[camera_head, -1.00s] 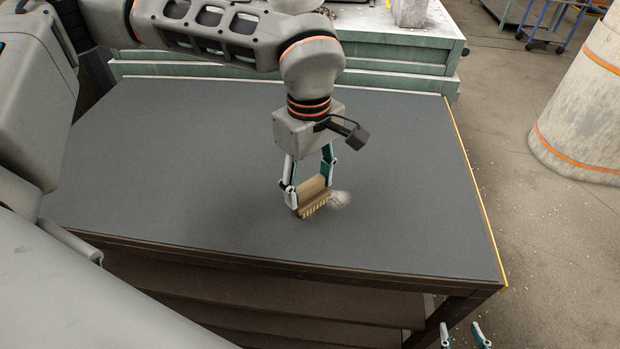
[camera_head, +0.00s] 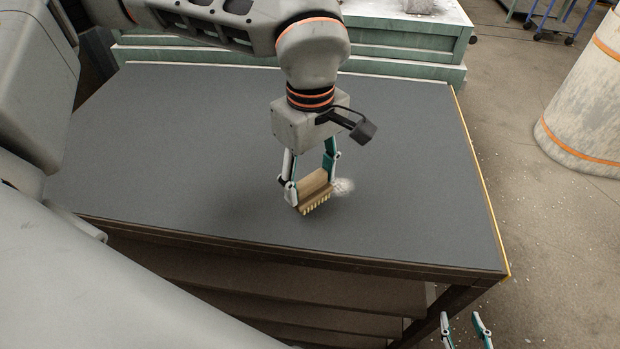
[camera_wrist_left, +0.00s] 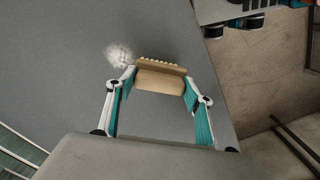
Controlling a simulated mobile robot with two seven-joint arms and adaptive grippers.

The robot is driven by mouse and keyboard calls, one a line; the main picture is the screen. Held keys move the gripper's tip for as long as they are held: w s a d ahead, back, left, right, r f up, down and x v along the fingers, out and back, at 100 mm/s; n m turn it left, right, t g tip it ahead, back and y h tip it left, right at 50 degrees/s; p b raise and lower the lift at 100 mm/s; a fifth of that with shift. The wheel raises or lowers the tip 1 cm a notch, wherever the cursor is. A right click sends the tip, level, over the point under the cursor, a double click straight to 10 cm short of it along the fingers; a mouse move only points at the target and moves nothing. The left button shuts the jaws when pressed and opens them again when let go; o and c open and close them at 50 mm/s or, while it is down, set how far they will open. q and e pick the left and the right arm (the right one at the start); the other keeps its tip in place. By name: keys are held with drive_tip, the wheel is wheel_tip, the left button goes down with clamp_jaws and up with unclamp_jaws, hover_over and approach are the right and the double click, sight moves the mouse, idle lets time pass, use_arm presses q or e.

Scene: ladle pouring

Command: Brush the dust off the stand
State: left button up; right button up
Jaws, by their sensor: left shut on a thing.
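My left gripper (camera_head: 312,184) is shut on a tan wooden brush (camera_head: 312,186), held low over the dark grey stand top (camera_head: 180,160). Its pale bristles point toward the front edge; I cannot tell whether they touch the surface. A small whitish dust clump (camera_head: 345,188) lies just right of the brush in the head view. In the left wrist view the dust (camera_wrist_left: 120,54) is left of the brush (camera_wrist_left: 160,80), beside its bristle end. My right gripper (camera_head: 464,330) shows only its fingertips at the bottom edge, apart with nothing between them.
The stand has a yellow strip (camera_head: 483,185) along its right edge and open shelves below. A pale green cabinet (camera_head: 400,58) stands behind it. A large white cylinder (camera_head: 588,105) with orange bands is at the right. Most of the stand top is bare.

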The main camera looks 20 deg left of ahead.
use_arm(q)
wheel_tip(320, 180, up, 5)
drive_tip(key=shift+f+p, duration=0.1)
drive_tip(key=shift+p, duration=1.15)
drive_tip(key=shift+r, duration=0.2)
drive_tip(key=shift+r+p, duration=0.75)
drive_tip(key=shift+r, duration=0.7)
